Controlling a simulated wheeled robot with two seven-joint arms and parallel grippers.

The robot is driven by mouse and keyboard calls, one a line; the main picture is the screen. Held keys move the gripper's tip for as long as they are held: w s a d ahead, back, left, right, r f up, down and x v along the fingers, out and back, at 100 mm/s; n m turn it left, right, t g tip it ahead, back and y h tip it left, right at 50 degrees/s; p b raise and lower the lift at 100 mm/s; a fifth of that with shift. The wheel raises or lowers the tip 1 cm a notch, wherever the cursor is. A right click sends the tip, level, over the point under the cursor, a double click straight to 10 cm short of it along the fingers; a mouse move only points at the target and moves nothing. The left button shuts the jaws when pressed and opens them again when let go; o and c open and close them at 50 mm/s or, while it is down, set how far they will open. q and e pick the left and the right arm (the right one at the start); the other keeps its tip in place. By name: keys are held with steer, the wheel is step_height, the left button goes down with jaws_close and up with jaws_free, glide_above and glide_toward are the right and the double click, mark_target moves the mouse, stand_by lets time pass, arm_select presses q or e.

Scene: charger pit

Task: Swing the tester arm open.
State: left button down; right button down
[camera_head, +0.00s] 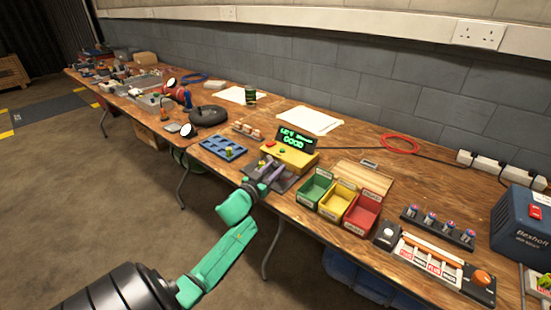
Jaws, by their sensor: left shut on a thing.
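The tester is a yellow box (291,156) with a dark display (296,140) showing green text, the lower line reading "GOOD". It has a red button and a green button on top. My left gripper (267,174) is at the front of the tester, over its dark base plate (285,183). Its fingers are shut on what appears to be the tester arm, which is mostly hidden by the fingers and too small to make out. How far the arm is swung cannot be told. My right gripper is not in view.
Green (314,187), yellow (337,200) and red (362,213) bins stand just right of the tester. A blue tray (223,148) lies to its left. A wooden board (362,176) lies behind the bins. A blue machine (522,225) stands at far right.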

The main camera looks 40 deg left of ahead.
arm_select(q)
steer(key=shift+a+r+m+h, duration=0.2)
steer(key=shift+m+h, duration=0.4)
steer(key=shift+h, duration=0.4)
steer(key=shift+f+m+h, duration=0.2)
steer(key=shift+m+h, duration=0.2)
steer(key=shift+h, duration=0.2)
steer(key=shift+a+f+m+h+b, duration=0.15)
steer(key=shift+m+h+b, duration=0.15)
steer(key=shift+m+h, duration=0.25)
steer(key=m+h+b, duration=0.1)
steer(key=h+b, duration=0.1)
steer(key=m+h+b, duration=0.1)
steer(key=h+b, duration=0.1)
steer(key=shift+w+a+f+m+g+h, duration=0.15)
steer(key=shift+m+g+h, duration=0.1)
steer(key=shift+g, duration=0.15)
steer(key=shift+r+m+g+h+b, duration=0.3)
steer(key=shift+m+h+b, duration=0.2)
steer(key=shift+h+b, duration=0.3)
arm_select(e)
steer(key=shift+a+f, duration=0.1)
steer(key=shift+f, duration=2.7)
arm_select(q)
steer(key=c, duration=0.5)
jaws_free()
steer(key=shift+o, duration=0.3)
steer(key=shift+w, duration=0.1)
